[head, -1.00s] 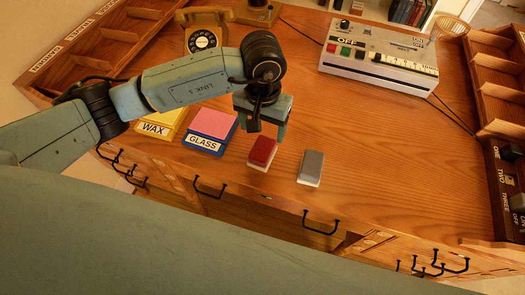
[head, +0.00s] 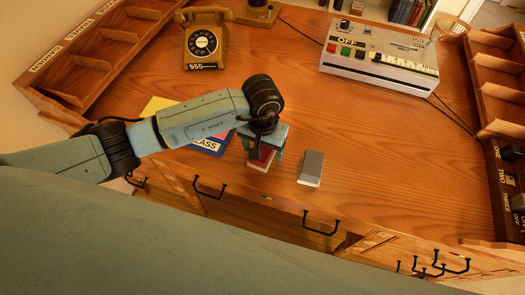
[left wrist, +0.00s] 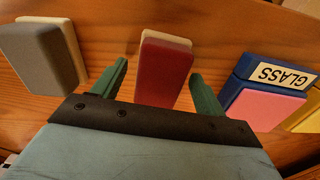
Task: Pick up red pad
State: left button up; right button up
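The red pad (head: 262,158), a dark red block on a cream base, lies on the wooden desk near its front edge. It also shows in the left wrist view (left wrist: 163,75), between the two green fingers. My left gripper (head: 263,150) is just above the pad and hides part of it. In the left wrist view my left gripper (left wrist: 160,88) is open, with a finger on each side of the pad and a gap on both sides. My right gripper is not in view.
A grey pad (head: 311,168) lies to the right of the red one. The blue GLASS holder (head: 214,147) with a pink pad (left wrist: 262,106) stands to its left, partly under my arm. A control box (head: 378,60) and a phone (head: 205,45) stand farther back. The middle of the desk is clear.

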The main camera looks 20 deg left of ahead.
pick_arm(q)
jog(key=c, duration=0.9)
jog(key=shift+r, duration=0.15)
notch_tip(320, 180, up, 10)
jog(key=shift+f, duration=0.1)
